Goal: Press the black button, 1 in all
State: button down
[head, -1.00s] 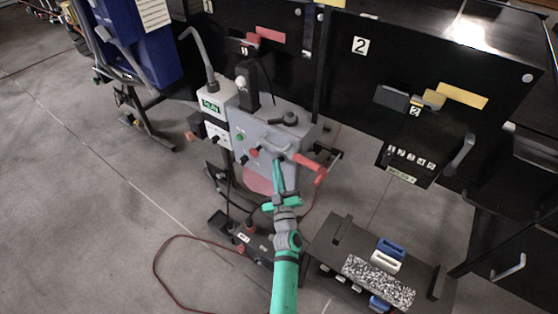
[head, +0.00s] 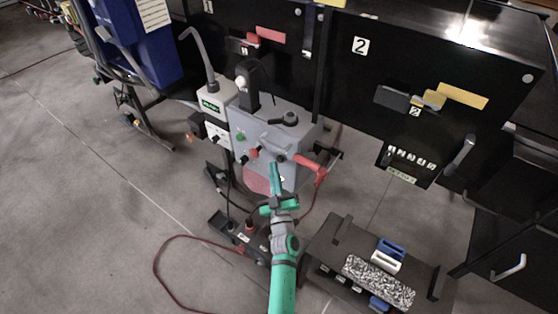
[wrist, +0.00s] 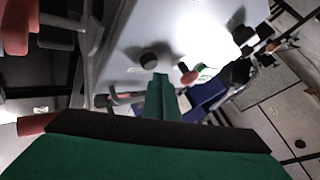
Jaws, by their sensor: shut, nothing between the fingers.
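A black round button (head: 281,158) shows on the front of the grey box (head: 305,133); in the wrist view the black button (wrist: 148,60) stands on the pale panel. My gripper (head: 275,165) is shut and empty, with its green tips just below and left of this button in the head view. In the wrist view my gripper tips (wrist: 160,77) end just below the button, with a small gap in the picture. I cannot tell the exact depth between them.
A red button (head: 254,152), a green button (head: 240,137) and another black knob (head: 244,160) sit on the same panel. A red handle (head: 313,165) juts out at its right. A low dark bench (head: 320,250) stands at the right.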

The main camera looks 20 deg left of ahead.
dwell(0.3)
jog(key=shift+s+a, duration=0.3)
jog(key=shift+s, duration=0.5)
jog(key=shift+s+a, duration=0.3)
jog(key=shift+s, duration=0.5)
jog(key=shift+s+a, duration=0.3)
jog(key=shift+s, duration=0.5)
jog(key=s+d+f+m+h, duration=0.2)
jog(key=s+d, duration=0.2)
jog(key=s, duration=0.4)
jog(key=s+d+f+m+g+h, duration=0.15)
jog(key=s+d, duration=0.25)
jog(key=s, duration=0.4)
jog(key=s+d+f+m+h, duration=0.2)
jog(key=s+d+f+m, duration=0.15)
jog(key=s, duration=0.45)
jog(key=s+d+r+m+g+h, duration=0.1)
jog(key=s+d+r, duration=0.3)
jog(key=s, duration=0.5)
jog(key=s+d+r+m+g+h, duration=0.1)
jog(key=s+d+r, duration=0.3)
jog(key=s, duration=0.6)
jog(key=shift+m+g+h, duration=0.35)
jog(key=shift+m+h, duration=0.2)
jog(key=shift+m, duration=0.15)
